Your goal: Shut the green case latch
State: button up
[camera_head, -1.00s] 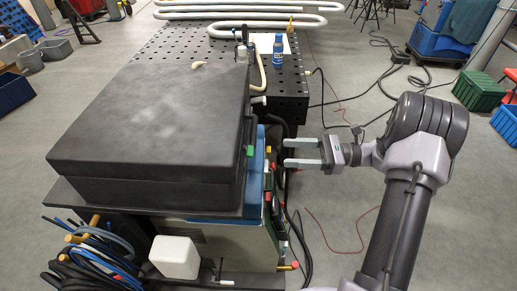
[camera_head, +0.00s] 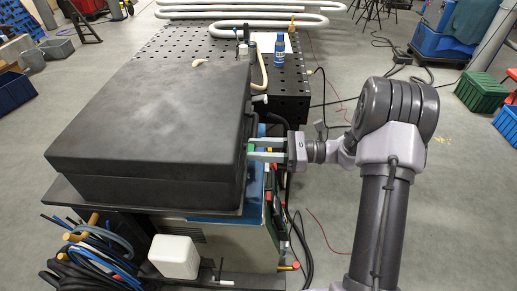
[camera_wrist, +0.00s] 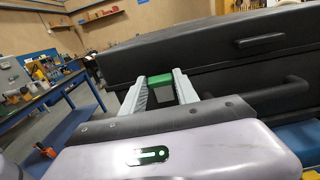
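The large black case (camera_head: 150,120) lies closed-looking on top of a cart. Its green latch (camera_head: 250,149) is a small block on the right side, near the front corner. In the wrist view the green latch (camera_wrist: 160,80) shows between the tips of my two fingers. My gripper (camera_head: 254,149) is at the case's right side with its fingers pointing left, spread apart on either side of the latch. It also shows in the wrist view (camera_wrist: 160,82). Whether the fingers touch the latch cannot be told. The black case (camera_wrist: 215,70) fills the right of the wrist view, with a handle.
A perforated black table (camera_head: 180,50) stands behind the case, with a blue bottle (camera_head: 279,48) on it. A white box (camera_head: 175,256) and coiled blue cables (camera_head: 90,262) are at the front of the cart. Cables hang right of it. The floor at right is mostly clear.

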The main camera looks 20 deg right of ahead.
grip_shut()
jog(key=shift+a+r+h+p, duration=0.25)
jog(key=shift+r+h+p, duration=0.35)
jog(key=shift+p, duration=0.65)
jog(key=shift+w+a+r+g+h+p, duration=0.15)
jog(key=shift+g+h+p, duration=0.15)
jog(key=shift+p, duration=0.35)
jog(key=shift+a+p, duration=0.15)
jog(key=shift+p, duration=0.15)
jog(key=shift+f+h, duration=0.3)
jog(key=o, duration=1.1)
grip_release()
jog(key=p+v, duration=0.1)
jog(key=v, duration=1.6)
jog(key=shift+d+r+p, duration=0.1)
jog(key=shift+d+p, duration=0.1)
jog(key=shift+p, duration=0.15)
